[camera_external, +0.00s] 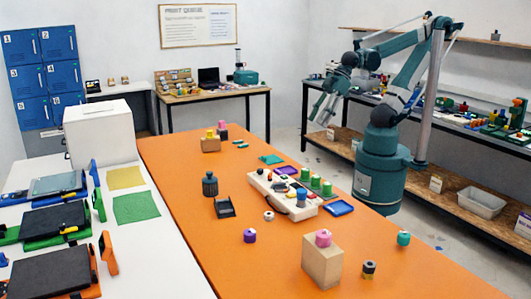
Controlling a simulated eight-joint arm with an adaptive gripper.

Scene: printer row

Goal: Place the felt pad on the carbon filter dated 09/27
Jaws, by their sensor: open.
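My gripper (323,108) is open and empty, raised beyond the far right side of the orange table (190,215), apart from everything on it. I cannot tell which piece is the felt pad. No date is readable, so I cannot tell which thing is the carbon filter dated 09/27. Small round pieces include a purple one (250,236), a teal one (403,238) and a black and tan one (368,270).
A white board (284,200) with green cylinders stands mid-table. A dark canister (210,184) and a black holder (225,207) are left of it. A tan block (322,265) carries a pink piece in front. The table's front left is clear.

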